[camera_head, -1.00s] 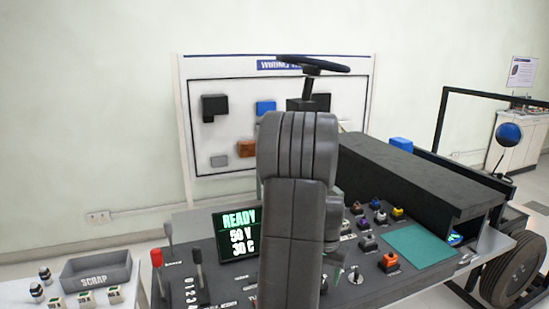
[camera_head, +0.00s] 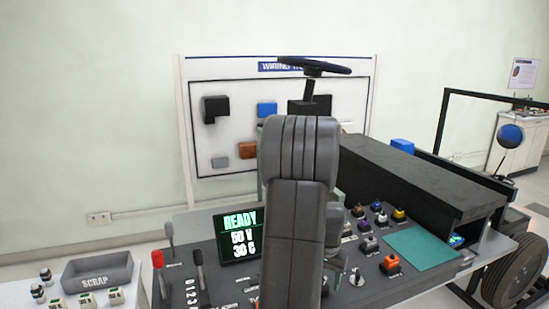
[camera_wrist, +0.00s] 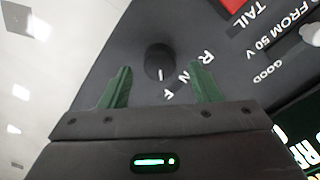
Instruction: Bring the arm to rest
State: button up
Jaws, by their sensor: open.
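My gripper (camera_wrist: 160,88) shows in the wrist view with its two green fingers spread apart and nothing between them. Past the fingertips lies the dark panel with a round black knob (camera_wrist: 159,62) marked with letters such as R, N and F. I cannot tell from this view how far the fingers are from the knob. In the head view my grey arm stands upright in the middle and hides part of the console (camera_head: 205,268). My gripper is hidden there.
A steering wheel (camera_head: 314,66) stands behind my arm. A SCRAP tray (camera_head: 97,270) sits at the left. A long dark box (camera_head: 415,175) is at the right.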

notch_tip(320, 180, up, 12)
notch_tip(320, 180, down, 14)
jog(key=shift+s+f, duration=0.1)
jog(key=shift+f, duration=0.1)
jog(key=shift+n, duration=0.3)
jog(key=n, duration=0.4)
jog(key=shift+r+p, duration=0.1)
jog(key=shift+p, duration=0.3)
jog(key=n+p, duration=0.1)
jog(key=n, duration=0.3)
jog(key=shift+n, duration=0.3)
notch_tip(320, 180, up, 14)
jog(key=shift+a+f, duration=0.15)
jog(key=shift+f, duration=0.05)
